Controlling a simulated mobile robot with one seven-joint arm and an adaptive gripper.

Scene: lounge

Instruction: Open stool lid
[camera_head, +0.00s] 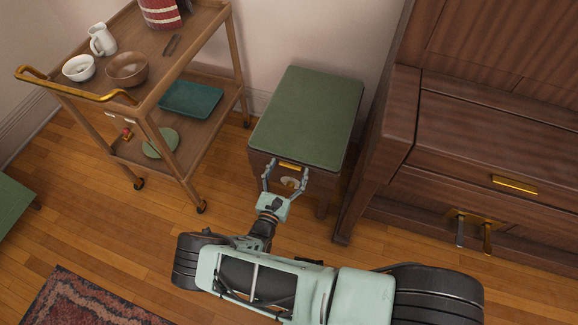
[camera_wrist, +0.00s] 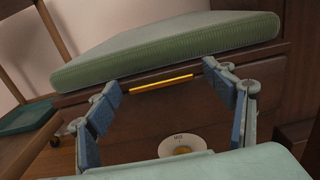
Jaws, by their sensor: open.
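The stool has a green padded lid (camera_head: 308,115) over a dark wooden box, and the lid lies flat and closed in the head view. The lid's front edge (camera_wrist: 170,48) runs across the top of the wrist view. A gold handle strip (camera_wrist: 161,83) sits on the stool's front just below the lid; it also shows in the head view (camera_head: 289,166). My gripper (camera_head: 286,172) is open and empty at the stool's front. In the wrist view its fingers (camera_wrist: 161,81) stand to either side of the gold strip, just under the lid edge. Whether they touch the stool I cannot tell.
A wooden trolley (camera_head: 190,103) with bowls and a jug stands to the left. A dark wooden piano-like cabinet (camera_head: 440,150) stands close on the right. A patterned rug (camera_head: 85,300) lies at the lower left. Wood floor is clear between trolley and stool.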

